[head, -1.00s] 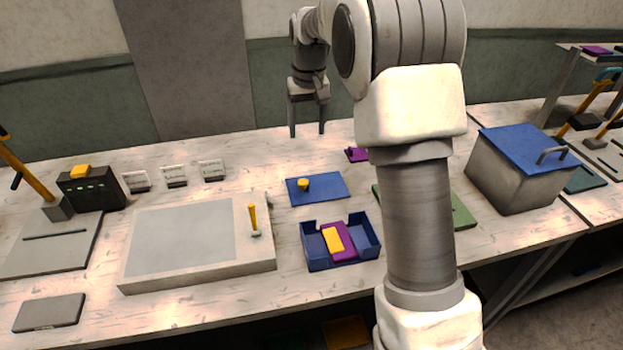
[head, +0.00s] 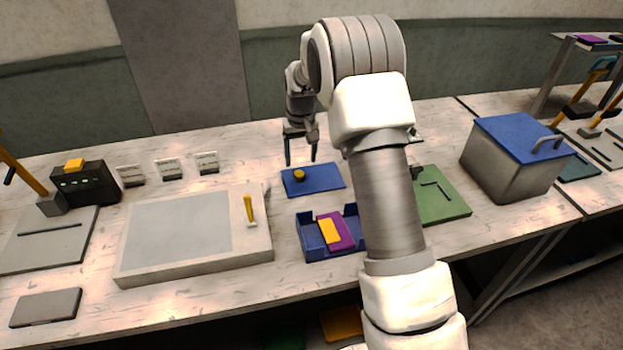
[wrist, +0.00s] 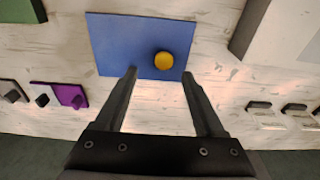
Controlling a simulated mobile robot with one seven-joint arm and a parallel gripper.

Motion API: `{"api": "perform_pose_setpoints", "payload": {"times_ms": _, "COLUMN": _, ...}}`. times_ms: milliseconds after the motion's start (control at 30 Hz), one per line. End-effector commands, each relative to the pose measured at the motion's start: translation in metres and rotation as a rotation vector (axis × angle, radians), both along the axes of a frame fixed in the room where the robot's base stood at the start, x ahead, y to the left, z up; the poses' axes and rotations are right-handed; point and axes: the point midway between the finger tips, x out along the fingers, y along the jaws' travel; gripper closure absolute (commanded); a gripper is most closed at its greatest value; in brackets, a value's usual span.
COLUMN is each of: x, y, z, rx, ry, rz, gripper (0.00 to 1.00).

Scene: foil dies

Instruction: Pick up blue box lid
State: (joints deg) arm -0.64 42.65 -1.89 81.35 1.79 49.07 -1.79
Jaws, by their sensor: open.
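The blue box lid (head: 325,180) is a flat blue plate with a round yellow knob (head: 299,175), lying on the table. The lid also shows in the wrist view (wrist: 115,45), with its knob (wrist: 163,60) off-centre toward the right. My gripper (head: 301,164) is open and empty, just above and behind the lid in the head view. In the wrist view its fingertips (wrist: 160,73) lie over the lid's near edge, on either side of the knob's line. The open blue box (head: 313,243) stands in front of the lid, holding a purple and a yellow block, partly hidden by my arm.
A pale raised board (head: 255,262) with a yellow-handled tool stands left of the lid. A green plate (head: 450,205) and a grey bin with a blue handled cover (head: 525,140) are to the right. Small card holders (head: 168,169) stand back left. Bare table surrounds the lid.

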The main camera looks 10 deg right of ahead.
Motion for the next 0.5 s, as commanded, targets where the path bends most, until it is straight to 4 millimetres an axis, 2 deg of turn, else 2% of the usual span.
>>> {"api": "perform_pose_setpoints", "payload": {"times_ms": 333, "x": 0.003, "y": 0.006, "z": -0.045, "rx": 0.000, "ry": 0.003, "rz": -0.001, "gripper": 0.29}}
{"api": "perform_pose_setpoints", "payload": {"times_ms": 500, "x": 0.004, "y": 0.006, "z": -0.050, "rx": 0.000, "ry": 0.000, "rz": -0.001, "gripper": 0.29}}
